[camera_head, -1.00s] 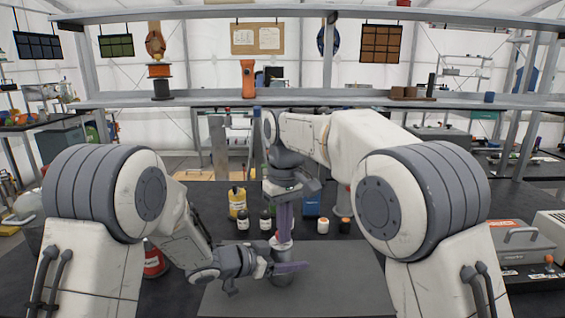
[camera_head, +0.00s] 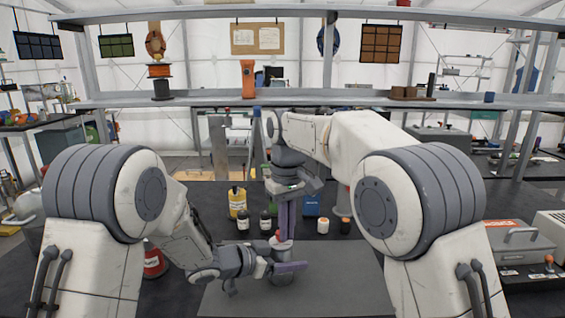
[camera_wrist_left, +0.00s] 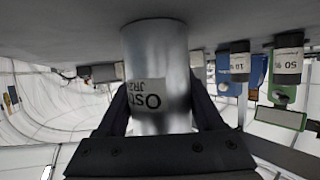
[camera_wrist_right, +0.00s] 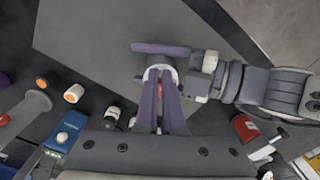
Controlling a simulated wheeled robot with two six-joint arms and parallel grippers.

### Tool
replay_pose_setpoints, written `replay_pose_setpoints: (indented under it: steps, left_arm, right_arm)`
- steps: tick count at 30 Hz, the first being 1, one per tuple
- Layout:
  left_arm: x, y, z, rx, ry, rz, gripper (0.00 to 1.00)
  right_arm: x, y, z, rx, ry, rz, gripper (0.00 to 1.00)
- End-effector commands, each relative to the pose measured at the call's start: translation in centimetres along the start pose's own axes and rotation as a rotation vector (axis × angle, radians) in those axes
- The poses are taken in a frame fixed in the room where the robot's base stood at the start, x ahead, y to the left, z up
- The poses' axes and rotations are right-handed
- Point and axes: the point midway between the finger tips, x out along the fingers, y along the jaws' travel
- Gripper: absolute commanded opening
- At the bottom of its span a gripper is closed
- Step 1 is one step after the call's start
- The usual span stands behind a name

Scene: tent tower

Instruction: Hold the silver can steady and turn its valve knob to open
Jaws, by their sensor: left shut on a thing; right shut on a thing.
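The silver can (camera_wrist_left: 158,62) stands on the grey mat in the middle of the bench, and its label faces the left wrist camera. My left gripper (camera_head: 284,268) is low and shut around the can's body, with a finger on each side. In the head view its fingers hide part of the can (camera_head: 283,279). My right gripper (camera_head: 283,232) points down from above and is shut on the valve knob (camera_head: 280,235) at the can's top. In the right wrist view, its fingers (camera_wrist_right: 161,75) cover most of the knob. The knob's exact angle cannot be told.
Behind the can stand a yellow bottle (camera_head: 237,200), small dark bottles (camera_head: 265,221), a blue container (camera_head: 312,205) and an orange-capped jar (camera_head: 323,225). A red container (camera_head: 153,260) stands left of my left forearm. The mat's right side (camera_head: 345,275) is clear.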

Motion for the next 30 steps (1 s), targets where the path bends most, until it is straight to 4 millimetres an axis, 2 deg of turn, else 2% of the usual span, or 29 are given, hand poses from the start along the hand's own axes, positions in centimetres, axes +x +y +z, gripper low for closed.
replay_pose_setpoints:
  steps: [8,17,30]
  left_arm:
    - [0.0,0.2,-0.1,0.005,0.001,0.006,0.0]
    - [0.0,0.2,0.0,0.004,0.001,0.005,0.0]
    - [0.0,0.0,0.0,0.002,0.001,0.001,0.0]
  right_arm:
    - [-0.1,0.1,-0.2,0.001,0.01,0.003,0.0]
    - [-0.2,0.2,0.6,0.0,0.008,0.002,0.0]
    - [-5.0,0.2,0.7,0.0,0.005,0.001,0.0]
